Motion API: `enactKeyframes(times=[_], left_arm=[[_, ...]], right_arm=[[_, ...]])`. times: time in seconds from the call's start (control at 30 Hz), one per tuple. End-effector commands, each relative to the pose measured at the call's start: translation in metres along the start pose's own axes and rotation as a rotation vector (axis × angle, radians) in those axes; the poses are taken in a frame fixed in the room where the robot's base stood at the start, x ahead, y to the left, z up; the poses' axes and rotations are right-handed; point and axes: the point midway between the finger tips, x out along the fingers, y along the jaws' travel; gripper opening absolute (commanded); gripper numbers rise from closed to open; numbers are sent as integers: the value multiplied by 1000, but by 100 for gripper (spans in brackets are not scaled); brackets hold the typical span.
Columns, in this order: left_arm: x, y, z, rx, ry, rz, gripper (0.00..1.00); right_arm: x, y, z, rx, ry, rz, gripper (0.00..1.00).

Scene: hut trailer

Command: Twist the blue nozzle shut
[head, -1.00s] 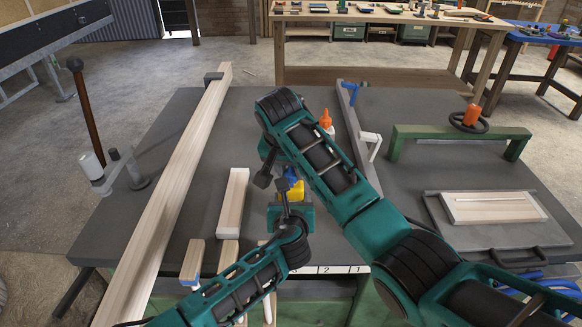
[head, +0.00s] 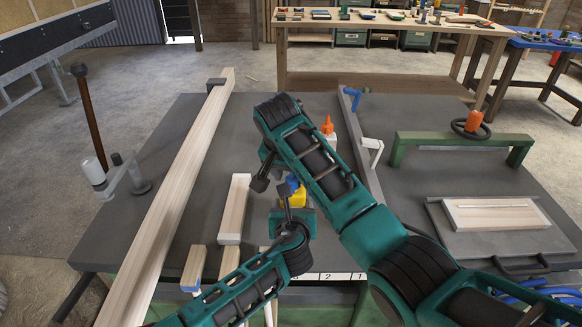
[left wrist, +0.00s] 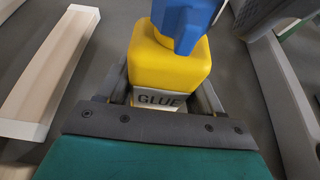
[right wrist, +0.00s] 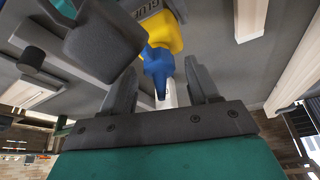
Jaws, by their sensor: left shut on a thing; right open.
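The yellow glue bottle (left wrist: 165,62) with its blue nozzle (left wrist: 185,24) stands upright in my left gripper (left wrist: 162,100), whose fingers are shut on its lower body around the GLUE label. In the head view the bottle (head: 298,199) and nozzle (head: 292,184) are partly hidden by my arms. My right gripper (right wrist: 160,86) is open. In the right wrist view the blue nozzle (right wrist: 158,66) points in toward the gap between its fingers, with a finger on either side. I cannot tell whether either finger touches it.
A long timber beam (head: 180,180) and a short wood block (head: 235,207) lie left of the bottle. An orange-tipped bottle (head: 327,126) stands behind my right arm. A green-framed bar (head: 460,137) and a tray with a board (head: 495,213) are at the right.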

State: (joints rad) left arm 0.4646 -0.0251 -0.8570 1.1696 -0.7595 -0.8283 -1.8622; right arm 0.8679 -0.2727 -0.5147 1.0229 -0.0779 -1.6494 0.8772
Motion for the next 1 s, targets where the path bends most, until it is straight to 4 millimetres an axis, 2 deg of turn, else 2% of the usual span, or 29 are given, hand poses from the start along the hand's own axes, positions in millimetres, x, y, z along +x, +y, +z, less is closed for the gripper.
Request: enactKeyframes(times=[0.17, 0.4, 0.6, 0.77, 1.0], left_arm=[[0, -1, 2, -1, -3, -1, 15], [0, -1, 2, -1, -3, -1, 15], [0, 0, 2, -1, -3, -1, 15], [0, 0, 2, -1, -3, -1, 15], [0, 0, 2, -1, -3, -1, 15]], right_arm=[[-24, -1, -1, 0, 3, -4, 60], [-76, -1, -1, 0, 3, -5, 60], [-107, -1, -1, 0, 2, -2, 60], [-117, 0, 0, 0, 0, -1, 60], [-118, 0, 0, 0, -1, 0, 60]])
